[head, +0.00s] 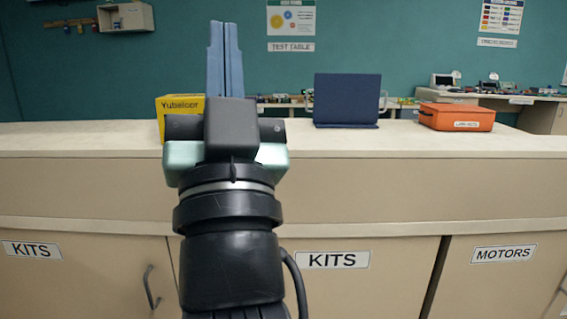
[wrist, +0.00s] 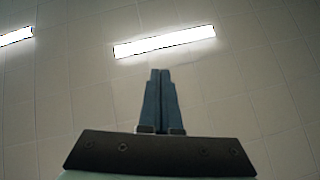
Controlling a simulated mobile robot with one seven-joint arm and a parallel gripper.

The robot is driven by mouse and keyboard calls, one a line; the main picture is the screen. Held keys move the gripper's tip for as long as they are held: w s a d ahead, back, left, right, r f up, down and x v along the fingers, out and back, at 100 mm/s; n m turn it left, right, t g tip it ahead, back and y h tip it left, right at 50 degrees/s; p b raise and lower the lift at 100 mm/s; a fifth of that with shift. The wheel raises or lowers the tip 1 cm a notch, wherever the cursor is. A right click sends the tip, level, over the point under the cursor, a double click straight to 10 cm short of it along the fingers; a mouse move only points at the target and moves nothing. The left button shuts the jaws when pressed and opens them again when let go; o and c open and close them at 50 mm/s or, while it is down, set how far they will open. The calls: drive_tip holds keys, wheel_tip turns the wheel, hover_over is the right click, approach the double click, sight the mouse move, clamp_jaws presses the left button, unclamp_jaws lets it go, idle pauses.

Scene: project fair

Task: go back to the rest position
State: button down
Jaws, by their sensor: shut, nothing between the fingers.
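My gripper (head: 225,58) stands upright in the middle-left of the head view, its fingers pointing up. Its two blue-grey fingers are together with nothing between them. In the wrist view the gripper (wrist: 160,75) is also shut and empty, set against the ceiling. My gripper and wrist stand in front of the counter and hide part of it. No contact with any object shows.
A pale counter (head: 400,143) runs across the view above cabinets labelled KITS and MOTORS. On it are a yellow box (head: 177,106), partly hidden by my gripper, a dark blue panel (head: 346,98) and an orange case (head: 457,117). Ceiling lights (wrist: 165,41) show overhead.

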drive_tip(key=s+d+r+h, duration=0.3)
drive_tip(key=s+d+h, duration=0.25)
drive_tip(key=s, duration=0.35)
wheel_tip(320, 180, up, 28)
drive_tip(key=w+p, duration=0.1)
drive_tip(key=p, duration=2.8)
drive_tip(key=shift+a+t+y, duration=0.2)
drive_tip(key=shift+t+y, duration=0.1)
drive_tip(key=shift+y, duration=0.05)
